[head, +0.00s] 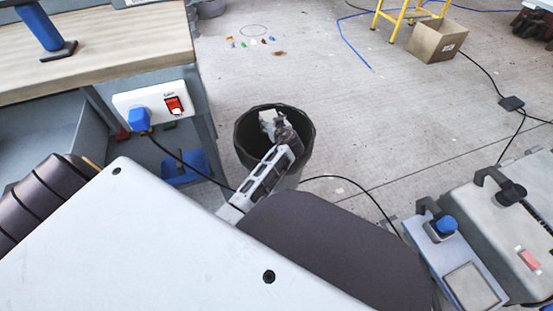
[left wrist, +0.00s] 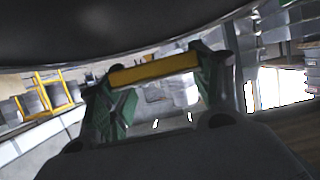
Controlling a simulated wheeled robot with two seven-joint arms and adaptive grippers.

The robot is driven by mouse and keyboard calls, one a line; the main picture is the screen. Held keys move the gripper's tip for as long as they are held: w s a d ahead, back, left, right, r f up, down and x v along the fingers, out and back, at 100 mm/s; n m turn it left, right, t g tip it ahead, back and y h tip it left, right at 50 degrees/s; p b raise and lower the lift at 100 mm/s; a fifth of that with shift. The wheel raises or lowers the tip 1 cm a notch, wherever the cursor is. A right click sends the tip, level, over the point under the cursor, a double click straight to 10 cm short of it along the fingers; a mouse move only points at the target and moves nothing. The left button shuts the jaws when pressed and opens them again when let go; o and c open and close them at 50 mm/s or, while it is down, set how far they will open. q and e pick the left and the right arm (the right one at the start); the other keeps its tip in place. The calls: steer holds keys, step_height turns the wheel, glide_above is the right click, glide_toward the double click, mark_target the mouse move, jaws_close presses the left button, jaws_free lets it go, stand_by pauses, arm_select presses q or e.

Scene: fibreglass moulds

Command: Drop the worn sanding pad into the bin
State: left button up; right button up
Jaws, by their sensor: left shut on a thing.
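The black round bin (head: 245,151) stands on the floor beside the workbench in the head view. My left gripper (head: 281,126) is over the bin's mouth. It is shut on the sanding pad, which shows as a small pale piece (head: 267,119) at the fingertips, above or within the opening; its exact height is unclear. In the left wrist view the pad shows as a yellow strip (left wrist: 154,69) between the two fingers of the gripper (left wrist: 158,84). Much of the pad and of the bin's inside is hidden. My right gripper is not in view.
A workbench (head: 110,47) with a socket box (head: 155,99) stands at left. Black cables cross the floor near the bin. Grey cases (head: 505,225) are at lower right. A cardboard box (head: 436,42) and yellow stool (head: 402,17) stand farther back. Open floor lies beyond the bin.

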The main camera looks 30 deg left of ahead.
arm_select(q)
steer(key=o, duration=1.1)
steer(key=shift+c, duration=0.2)
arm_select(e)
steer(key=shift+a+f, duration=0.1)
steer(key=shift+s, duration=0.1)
arm_select(q)
step_height(320, 180, up, 10)
steer(key=shift+s+f, duration=0.1)
stand_by(0.6)
